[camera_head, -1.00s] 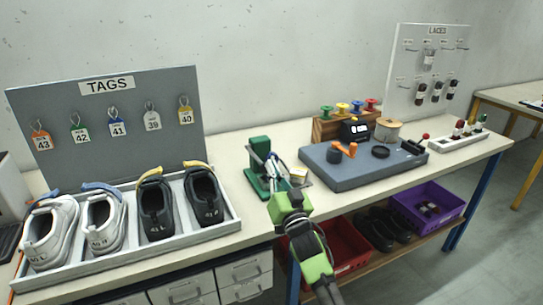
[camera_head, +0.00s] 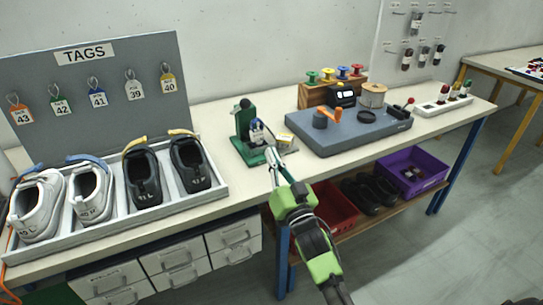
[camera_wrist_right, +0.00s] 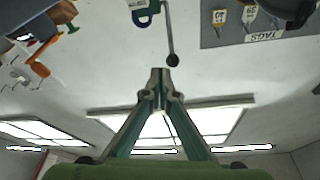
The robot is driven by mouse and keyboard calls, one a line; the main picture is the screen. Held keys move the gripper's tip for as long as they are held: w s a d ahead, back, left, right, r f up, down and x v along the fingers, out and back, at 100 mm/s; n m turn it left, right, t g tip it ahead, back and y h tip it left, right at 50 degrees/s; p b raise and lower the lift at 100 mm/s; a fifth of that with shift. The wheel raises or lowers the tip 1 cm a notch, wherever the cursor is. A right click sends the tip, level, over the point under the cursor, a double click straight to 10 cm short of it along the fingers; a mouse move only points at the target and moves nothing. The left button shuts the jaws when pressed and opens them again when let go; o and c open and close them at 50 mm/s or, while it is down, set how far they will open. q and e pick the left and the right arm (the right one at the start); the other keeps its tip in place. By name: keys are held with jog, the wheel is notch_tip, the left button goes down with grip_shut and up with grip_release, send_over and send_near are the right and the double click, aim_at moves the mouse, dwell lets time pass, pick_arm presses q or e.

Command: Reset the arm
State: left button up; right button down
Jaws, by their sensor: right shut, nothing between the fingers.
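My right arm comes in from the lower right in the head view. Its gripper (camera_head: 270,154) is at the front of the green press (camera_head: 247,144) on the bench, and in this view I cannot tell whether it touches the press. In the right wrist view the gripper's fingertips (camera_wrist_right: 160,72) meet with nothing between them. A lever with a black ball knob (camera_wrist_right: 172,60) shows just beyond the fingertips there. My left gripper is in neither view.
A shoe tray (camera_head: 222,190) with several shoes stands on the left, before the tag board (camera_head: 60,75). Right of the press is a dark grey station (camera_head: 340,140) with orange parts and a spool rack (camera_head: 322,95). Red (camera_head: 335,208) and purple (camera_head: 440,165) bins sit below.

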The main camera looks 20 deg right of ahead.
jog(key=s+f+n+g, duration=0.1)
jog(key=s+f+g, duration=0.45)
jog(key=f, duration=0.55)
jog(key=s+a+f+n+g, duration=0.25)
jog(key=s+f+g, duration=0.2)
jog(key=s, duration=0.55)
jog(key=s+a+f+n+g+y, duration=0.1)
jog(key=s+a+f+g, duration=0.3)
jog(key=s, duration=0.7)
jog(key=s+a+f+n+g, duration=0.15)
jog(key=s+f+g, duration=0.35)
jog(key=s, duration=0.5)
notch_tip(320, 180, down, 27)
jog(key=s, duration=0.2)
jog(key=s+d+f, duration=0.1)
jog(key=s+f, duration=0.6)
jog(key=s, duration=0.1)
jog(key=s+d+f+g, duration=0.1)
jog(key=s+d+f, duration=0.1)
jog(key=s+f, duration=0.6)
jog(key=shift+s+d, duration=0.25)
jog(key=shift+s, duration=0.35)
